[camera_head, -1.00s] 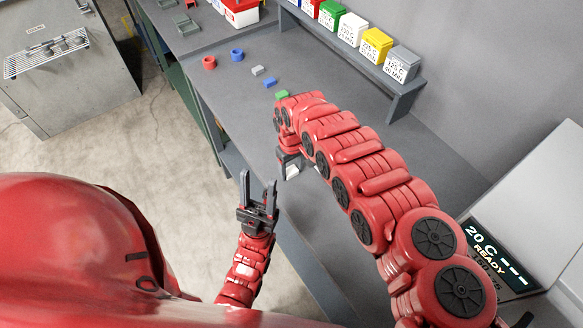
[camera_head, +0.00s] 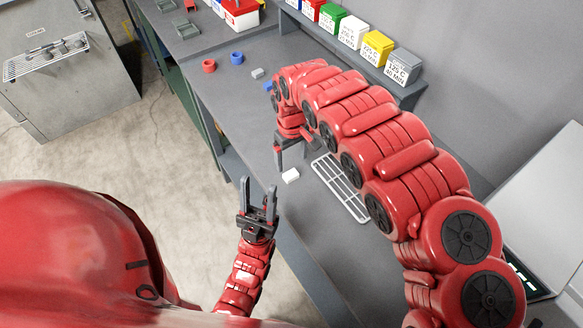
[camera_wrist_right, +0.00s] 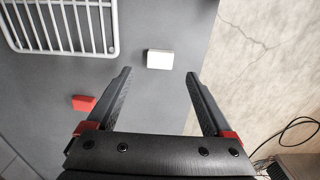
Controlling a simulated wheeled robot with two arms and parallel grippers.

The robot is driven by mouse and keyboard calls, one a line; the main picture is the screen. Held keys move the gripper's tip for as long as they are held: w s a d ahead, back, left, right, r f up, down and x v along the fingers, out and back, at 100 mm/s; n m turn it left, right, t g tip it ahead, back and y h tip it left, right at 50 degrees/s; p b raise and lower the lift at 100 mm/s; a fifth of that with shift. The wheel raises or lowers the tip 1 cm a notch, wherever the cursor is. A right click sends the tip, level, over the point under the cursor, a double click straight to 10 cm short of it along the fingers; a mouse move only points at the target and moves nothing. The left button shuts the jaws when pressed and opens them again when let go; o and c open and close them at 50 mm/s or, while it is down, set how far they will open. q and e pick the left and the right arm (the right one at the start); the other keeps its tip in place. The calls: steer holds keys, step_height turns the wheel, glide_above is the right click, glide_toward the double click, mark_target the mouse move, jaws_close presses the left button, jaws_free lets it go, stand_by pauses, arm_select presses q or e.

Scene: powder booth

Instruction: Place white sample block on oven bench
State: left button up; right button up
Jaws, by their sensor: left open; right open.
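The white sample block (camera_head: 290,175) lies on the grey bench top (camera_head: 235,100), near its front edge and to the left of a wire rack (camera_head: 340,187). In the right wrist view the white block (camera_wrist_right: 160,59) lies just beyond the fingertips, roughly centred between them. My right gripper (camera_wrist_right: 158,76) is open and empty, with nothing between its fingers. In the head view it is above the bench just behind the block, partly hidden by my arm. My left gripper (camera_head: 258,185) is open and empty, in front of the bench edge.
A red block (camera_wrist_right: 84,103) lies left of the right gripper. Red and blue rings (camera_head: 208,66) and a grey block (camera_head: 257,73) lie farther back. Labelled boxes stand on a shelf (camera_head: 405,97). A light box-shaped unit (camera_head: 545,200) stands at right.

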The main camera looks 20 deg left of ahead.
step_height(320, 180, up, 5)
steer(key=shift+r+p, duration=0.1)
steer(key=shift+p, duration=0.35)
stand_by(0.3)
